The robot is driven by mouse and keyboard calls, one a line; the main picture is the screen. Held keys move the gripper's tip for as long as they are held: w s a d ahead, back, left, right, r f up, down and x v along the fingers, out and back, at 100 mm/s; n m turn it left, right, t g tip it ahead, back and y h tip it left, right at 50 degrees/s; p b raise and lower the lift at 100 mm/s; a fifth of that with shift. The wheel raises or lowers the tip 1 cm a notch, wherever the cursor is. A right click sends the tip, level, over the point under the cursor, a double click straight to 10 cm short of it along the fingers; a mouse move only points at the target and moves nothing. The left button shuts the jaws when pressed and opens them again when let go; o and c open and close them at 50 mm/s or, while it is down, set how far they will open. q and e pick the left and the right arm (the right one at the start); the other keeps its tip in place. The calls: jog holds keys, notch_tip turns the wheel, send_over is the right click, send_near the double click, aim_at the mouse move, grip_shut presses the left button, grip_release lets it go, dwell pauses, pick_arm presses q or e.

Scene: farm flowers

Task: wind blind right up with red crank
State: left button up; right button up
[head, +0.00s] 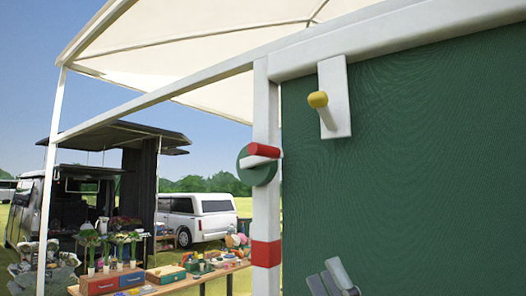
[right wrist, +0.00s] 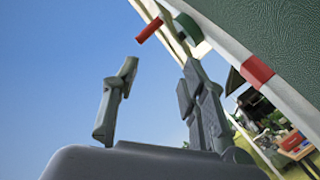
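The crank has a red handle (head: 263,150) on a white arm over a green disc (head: 256,172), mounted on the white post (head: 265,110). The red handle also shows in the right wrist view (right wrist: 149,30), beyond the fingertips and apart from them. A large dark green sheet (head: 410,150), which looks like the blind, fills the right of the head view; its lower edge is out of view. My right gripper (head: 333,276) is low in front of the sheet, below and right of the crank. Its fingers (right wrist: 158,78) are apart with nothing between them. My left gripper is not in view.
A white plate with a yellow-tipped peg (head: 318,100) sticks out at the sheet's top left. A red band (head: 266,253) circles the post below the crank. A table with flowers and boxes (head: 170,281) and vehicles stand beyond. Open air lies left of the post.

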jog(key=s+a+r+n+g+y, duration=0.45)
jog(key=n+g, duration=0.55)
jog(key=n, duration=0.3)
jog(key=s+a+r+n+g+y, duration=0.35)
jog(key=a+n+g+y, duration=0.2)
jog(key=n+g, duration=0.55)
jog(key=n+t+h, duration=0.8)
jog(key=t+h, duration=0.5)
jog(key=h, duration=0.3)
send_near(267, 149)
jog(key=p+x, duration=0.7)
jog(key=x, duration=0.3)
jog(key=shift+a, duration=0.1)
jog(key=shift+w+a+f+p, duration=0.1)
jog(key=shift+w+a+p, duration=0.3)
jog(key=shift+w, duration=0.15)
jog(key=shift+c, duration=0.4)
grip_shut()
